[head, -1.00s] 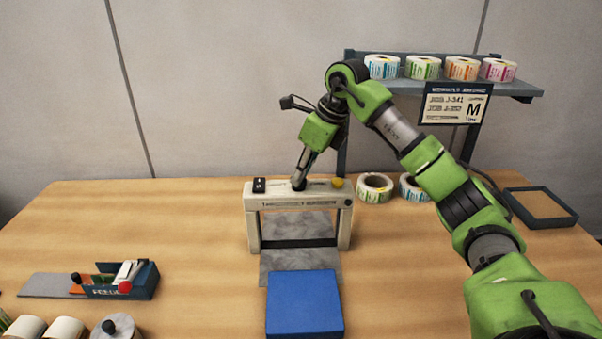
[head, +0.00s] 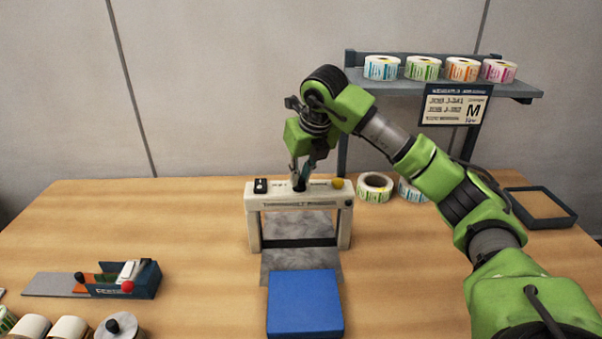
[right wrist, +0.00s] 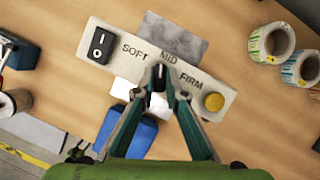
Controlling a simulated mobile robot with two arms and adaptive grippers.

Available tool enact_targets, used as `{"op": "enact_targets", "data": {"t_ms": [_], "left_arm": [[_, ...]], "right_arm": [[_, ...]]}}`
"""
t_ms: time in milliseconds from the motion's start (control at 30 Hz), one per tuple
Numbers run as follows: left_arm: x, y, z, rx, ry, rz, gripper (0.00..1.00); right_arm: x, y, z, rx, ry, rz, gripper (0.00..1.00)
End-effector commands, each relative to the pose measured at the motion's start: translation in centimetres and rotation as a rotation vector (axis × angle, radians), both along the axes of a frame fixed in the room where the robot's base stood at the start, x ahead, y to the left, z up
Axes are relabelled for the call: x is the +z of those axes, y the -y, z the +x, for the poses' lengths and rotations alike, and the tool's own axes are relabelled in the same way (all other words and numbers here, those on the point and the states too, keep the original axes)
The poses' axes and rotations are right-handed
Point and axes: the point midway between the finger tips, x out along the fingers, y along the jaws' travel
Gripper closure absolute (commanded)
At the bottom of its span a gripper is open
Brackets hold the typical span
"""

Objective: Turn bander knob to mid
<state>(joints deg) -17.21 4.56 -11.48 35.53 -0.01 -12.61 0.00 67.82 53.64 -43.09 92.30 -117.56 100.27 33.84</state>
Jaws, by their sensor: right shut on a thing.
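The bander (head: 268,204) is a cream arch-shaped machine standing on the table. In the right wrist view its top panel (right wrist: 212,87) carries the words SOFT, MID and FIRM, a black rocker switch (right wrist: 99,45) and a yellow button (right wrist: 214,102). The small dark knob (right wrist: 159,72) sits between the switch and the button, just below MID. My right gripper (right wrist: 159,82) is shut on the knob from above; its fingertips hide part of it. The knob's pointer is too small and covered to read. In the head view my right gripper (head: 299,180) reaches down onto the panel.
A blue block (head: 305,304) lies in front of the bander on the table (head: 200,230). Label rolls (head: 375,186) stand at its right, below a shelf (head: 520,88) with several more. A dark tray (head: 541,207) is far right, a small feeder device (head: 125,280) at left.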

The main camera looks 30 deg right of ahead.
Motion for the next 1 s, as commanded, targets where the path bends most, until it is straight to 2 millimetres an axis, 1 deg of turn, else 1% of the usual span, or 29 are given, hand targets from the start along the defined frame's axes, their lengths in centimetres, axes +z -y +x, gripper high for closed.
{"op": "enact_targets", "data": {"t_ms": [200,433,700,1000], "left_arm": [[0.14,0.01,0.03,0.000,0.001,0.000,0.60],[0.16,0.01,0.04,0.000,0.001,0.000,0.60],[0.17,0.00,0.04,0.000,0.001,0.000,0.60],[0.18,0.00,0.05,0.001,0.001,0.000,0.60]], "right_arm": [[0.15,-0.16,0.09,-0.174,0.003,-0.001,1.00],[0.12,-0.20,0.10,-0.309,0.002,0.000,1.00],[0.13,-0.23,0.14,-0.385,0.003,0.001,1.00],[0.11,-0.21,0.13,-0.399,0.003,0.001,1.00]]}}
